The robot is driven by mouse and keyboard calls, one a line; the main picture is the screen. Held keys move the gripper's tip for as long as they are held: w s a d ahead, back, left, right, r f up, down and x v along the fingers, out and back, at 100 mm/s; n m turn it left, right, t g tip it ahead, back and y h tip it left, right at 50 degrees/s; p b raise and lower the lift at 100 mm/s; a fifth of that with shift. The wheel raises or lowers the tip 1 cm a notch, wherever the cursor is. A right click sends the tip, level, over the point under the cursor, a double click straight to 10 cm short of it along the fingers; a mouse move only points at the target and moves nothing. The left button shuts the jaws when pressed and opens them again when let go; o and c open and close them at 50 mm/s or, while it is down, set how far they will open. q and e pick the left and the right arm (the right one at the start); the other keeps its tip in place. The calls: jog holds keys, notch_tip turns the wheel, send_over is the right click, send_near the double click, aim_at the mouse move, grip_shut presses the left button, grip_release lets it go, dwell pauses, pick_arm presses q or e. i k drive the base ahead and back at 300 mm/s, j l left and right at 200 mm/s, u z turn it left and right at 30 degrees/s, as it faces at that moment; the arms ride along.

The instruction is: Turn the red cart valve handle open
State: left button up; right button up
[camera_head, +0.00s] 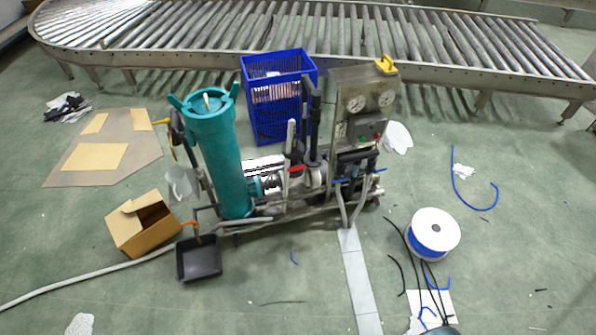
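The cart (285,212) stands on the green floor in the middle of the view. It carries a tall teal cylinder (218,155), pipes and a gauge panel (352,104). A small red valve handle (297,168) shows on the pipework near the cart's middle, lying roughly level across a pipe. Its exact angle to the pipe is too small to tell. Blue handles (341,181) sit on the pipes to its right, and an orange handle (189,223) is low at the left. Neither of my grippers can be made out in the view.
A roller conveyor (300,62) runs behind, with a blue crate (278,120) before it. A cardboard box (143,225), black tray (199,270) and pale hose (75,284) lie left. A spool (434,240) and loose cables lie right. The front-centre floor is mostly clear.

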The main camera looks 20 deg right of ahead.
aim_at(299, 168)
jog(key=i+l+z, duration=0.3)
jog(key=i+l, duration=0.55)
